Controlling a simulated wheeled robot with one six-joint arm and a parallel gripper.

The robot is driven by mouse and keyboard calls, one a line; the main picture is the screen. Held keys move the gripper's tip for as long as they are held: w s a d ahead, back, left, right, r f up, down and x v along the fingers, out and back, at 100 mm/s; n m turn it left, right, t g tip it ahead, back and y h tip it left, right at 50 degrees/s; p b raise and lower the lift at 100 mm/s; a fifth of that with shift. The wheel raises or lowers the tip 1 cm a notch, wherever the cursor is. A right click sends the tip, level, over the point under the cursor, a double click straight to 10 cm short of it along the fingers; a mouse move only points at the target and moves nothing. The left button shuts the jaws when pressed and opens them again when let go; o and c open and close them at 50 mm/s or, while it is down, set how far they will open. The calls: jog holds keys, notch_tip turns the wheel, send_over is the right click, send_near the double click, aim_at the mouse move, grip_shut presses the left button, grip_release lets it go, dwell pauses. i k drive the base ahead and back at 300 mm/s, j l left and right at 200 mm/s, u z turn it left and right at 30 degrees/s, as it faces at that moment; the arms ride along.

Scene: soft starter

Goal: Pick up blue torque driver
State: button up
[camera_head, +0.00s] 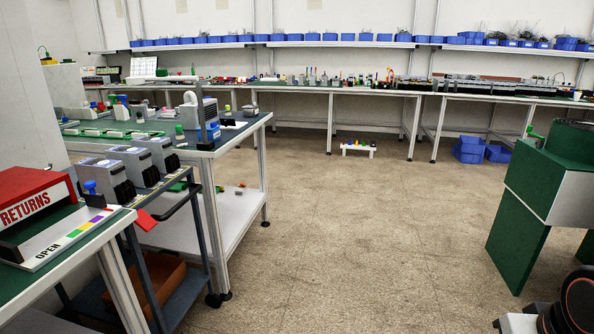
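I cannot single out the blue torque driver with certainty. A small blue upright piece with a wider top (91,188) stands near the red RETURNS box (38,198) at the left; it is too small to tell if it is the driver. A dark rounded part of my arm with a red ring shows at the lower right edge. My gripper's fingers are not in view.
A blue-grey cart with grey units (128,155) stands beside the near left table. A green stand (525,220) is at the right. Long benches and a shelf of blue bins (312,37) line the back wall.

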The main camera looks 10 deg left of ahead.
aim_at(123, 98)
jog(key=i+u, duration=0.25)
jog(key=i, duration=1.45)
jog(key=i+z, duration=0.3)
jog(key=i, duration=3.15)
jog(key=i+u, duration=0.25)
jog(key=i, duration=0.3)
jog(key=i+l+u, duration=0.1)
jog(key=i+u, duration=0.15)
jog(key=i, duration=0.25)
jog(key=i+l+u, duration=0.3)
jog(key=i, duration=0.25)
jog(key=i+j+u, duration=0.25)
jog(key=i+u, duration=1.25)
jog(key=i, duration=0.25)
jog(key=i+l+u, duration=0.2)
jog(key=i, duration=0.2)
jog(key=i+u, duration=0.2)
jog(key=i, duration=0.25)
jog(key=i+l+u, duration=0.2)
jog(key=i, duration=0.2)
